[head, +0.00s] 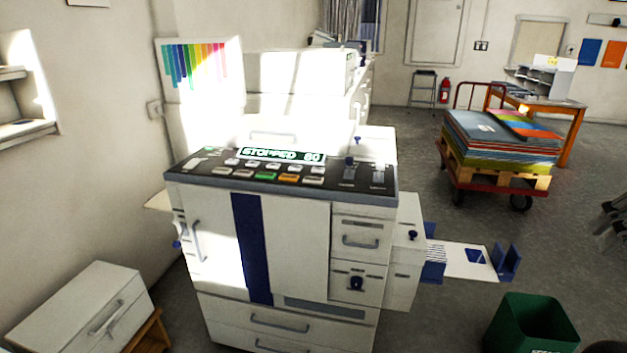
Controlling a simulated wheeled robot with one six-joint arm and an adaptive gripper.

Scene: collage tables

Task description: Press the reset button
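The control panel (225,180) is a dark slanted top on a large white machine (300,230) in the middle of the head view. Its green display (281,155) reads "STOPPED" and a number that looks like 60. Below the display are rows of buttons, mostly pale, with one green button (266,176) and one orange button (289,178). Their labels are too small to read, so I cannot tell which is the reset button. My gripper is not in view.
A paper tray (468,262) with blue guides juts from the machine's right side. A green bin (531,325) stands at the front right. A low white cabinet (75,305) is at the front left. A loaded cart (480,185) stands further back. Grey floor between is clear.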

